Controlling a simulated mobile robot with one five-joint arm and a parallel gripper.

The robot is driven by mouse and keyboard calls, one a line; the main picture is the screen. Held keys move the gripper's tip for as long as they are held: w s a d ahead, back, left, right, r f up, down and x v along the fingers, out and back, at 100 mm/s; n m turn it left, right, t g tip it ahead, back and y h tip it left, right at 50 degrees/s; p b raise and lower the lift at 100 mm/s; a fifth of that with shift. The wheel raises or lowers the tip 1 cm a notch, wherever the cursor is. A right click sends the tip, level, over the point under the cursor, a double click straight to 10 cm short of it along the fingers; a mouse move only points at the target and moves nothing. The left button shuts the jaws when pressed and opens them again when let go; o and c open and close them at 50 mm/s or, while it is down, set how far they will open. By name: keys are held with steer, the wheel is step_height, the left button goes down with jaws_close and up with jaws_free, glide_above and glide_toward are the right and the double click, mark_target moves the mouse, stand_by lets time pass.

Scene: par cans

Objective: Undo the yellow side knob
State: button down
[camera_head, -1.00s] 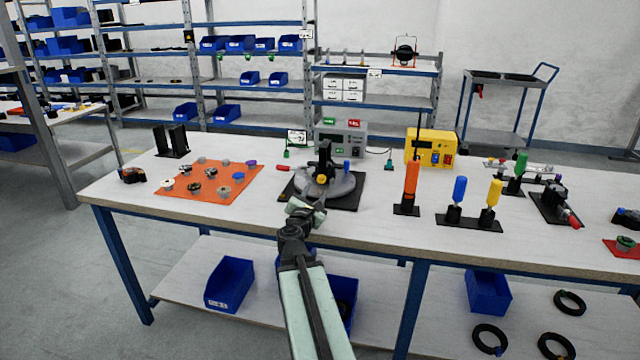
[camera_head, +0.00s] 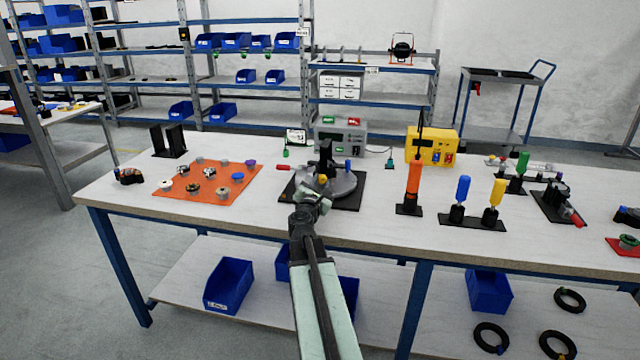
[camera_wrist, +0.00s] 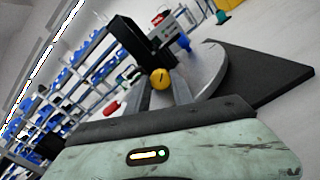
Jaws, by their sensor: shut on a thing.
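The yellow side knob (camera_wrist: 161,78) is a round yellow knob on the black upright of a fixture, above a grey round plate (camera_wrist: 212,62). In the head view the knob (camera_head: 323,180) shows just beyond my gripper (camera_head: 314,192). In the wrist view my gripper (camera_wrist: 163,90) has its two fingers reaching up to the knob, one on each side of it, and they are shut on it. The fixture stands on a black base mat (camera_head: 352,204). The fingertips' exact contact is partly hidden by the knob.
A blue knob (camera_head: 347,164) and a red handle (camera_head: 284,167) are on the same fixture. An orange mat (camera_head: 178,188) with several small knobs lies to the left. An orange-handled tool (camera_head: 414,178) stands to the right. A grey box (camera_head: 352,140) is behind.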

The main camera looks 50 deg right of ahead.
steer(key=n, duration=0.4)
steer(key=shift+a+n, duration=0.1)
steer(key=shift+n, duration=0.2)
steer(key=shift+w+n, duration=0.1)
steer(key=shift+n, duration=2.2)
steer(key=c, duration=1.4)
jaws_free()
